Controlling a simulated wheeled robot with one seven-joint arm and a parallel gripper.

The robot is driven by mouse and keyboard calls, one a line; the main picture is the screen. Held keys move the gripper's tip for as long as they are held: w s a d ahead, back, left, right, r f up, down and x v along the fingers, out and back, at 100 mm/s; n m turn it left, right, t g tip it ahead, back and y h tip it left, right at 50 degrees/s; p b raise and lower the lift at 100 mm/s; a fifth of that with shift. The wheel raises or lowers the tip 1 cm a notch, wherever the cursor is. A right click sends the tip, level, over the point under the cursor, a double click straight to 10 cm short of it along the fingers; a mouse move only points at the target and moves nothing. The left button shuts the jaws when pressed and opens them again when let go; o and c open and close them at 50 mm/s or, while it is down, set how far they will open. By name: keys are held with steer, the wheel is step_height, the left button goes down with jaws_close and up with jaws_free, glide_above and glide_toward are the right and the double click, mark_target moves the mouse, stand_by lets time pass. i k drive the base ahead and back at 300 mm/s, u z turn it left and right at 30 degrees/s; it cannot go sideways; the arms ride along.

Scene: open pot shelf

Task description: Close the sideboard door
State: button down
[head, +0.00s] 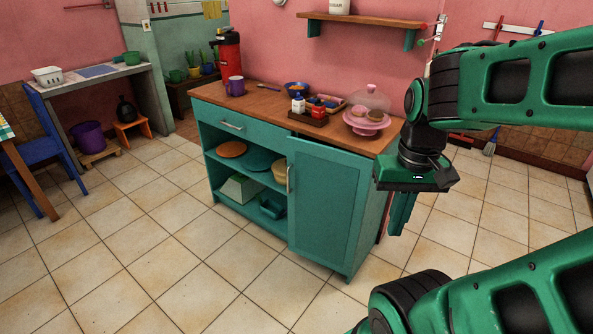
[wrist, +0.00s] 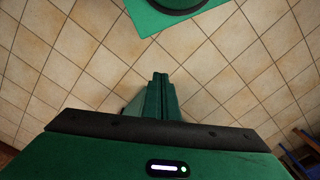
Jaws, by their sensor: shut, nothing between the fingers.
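The teal sideboard (head: 239,139) with a wooden top stands mid-floor in the head view. Its door (head: 327,207) is at the right of the front, with a pale upright handle (head: 289,178) at its left edge. A dark gap shows along the door's top edge, so it looks slightly ajar; how far is hard to tell. My gripper (head: 401,214) points down beside the sideboard's right end, apart from the handle. Its fingers are together and empty, and they also show over bare tiles in the wrist view (wrist: 160,92). The sideboard is not seen in the wrist view.
On the top stand a purple mug (head: 235,86), a tray with bottles (head: 308,116) and a pink cake stand (head: 367,118). Dishes sit on the open left shelves. Tiled floor (head: 190,265) in front is clear. A blue chair (head: 42,140) stands far left.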

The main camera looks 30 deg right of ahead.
mark_target(327, 187)
steer(key=u, duration=0.3)
steer(key=k, duration=0.1)
steer(key=z, duration=0.75)
steer(key=i, duration=1.25)
steer(key=u, duration=0.6)
